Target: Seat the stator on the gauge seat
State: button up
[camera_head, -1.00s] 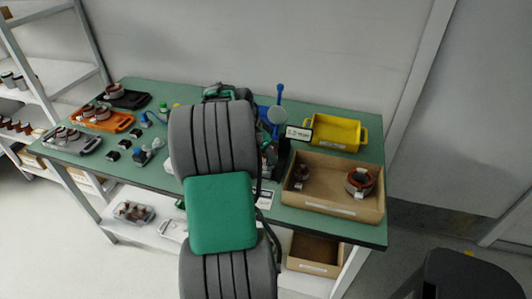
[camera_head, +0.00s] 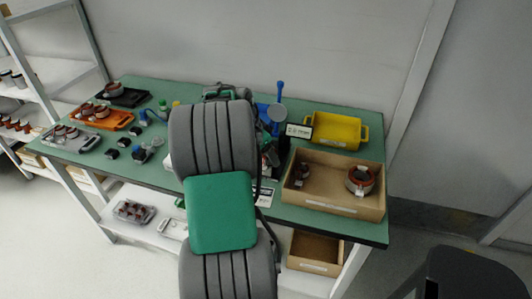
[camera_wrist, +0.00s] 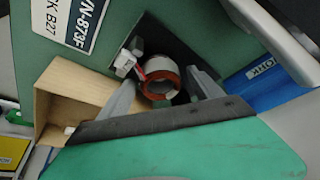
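In the wrist view, a stator (camera_wrist: 160,84), a ring with a red-orange rim and a pale inner wall, sits over a dark square plate (camera_wrist: 182,48). My gripper (camera_wrist: 164,80) has one finger on each side of the stator. The fingers look spread, with a small gap at the right one; contact at the left one is hard to judge. A small whitish block (camera_wrist: 125,62) stands beside the stator. In the head view my arm hides the gripper and this stator. A gauge stand with a small display (camera_head: 299,131) shows right of my arm.
A cardboard box (camera_head: 330,208) on the right of the green table (camera_head: 150,178) holds two stators. A yellow bin (camera_head: 337,132) stands behind it. Orange (camera_head: 118,119), black (camera_head: 128,97) and grey (camera_head: 84,146) trays lie at left. A wooden box (camera_wrist: 72,95) is near the gripper.

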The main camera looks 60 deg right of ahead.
jog(key=shift+o, duration=0.3)
jog(key=v, duration=0.7)
jog(key=shift+a+r, duration=0.15)
jog(key=shift+r, duration=0.2)
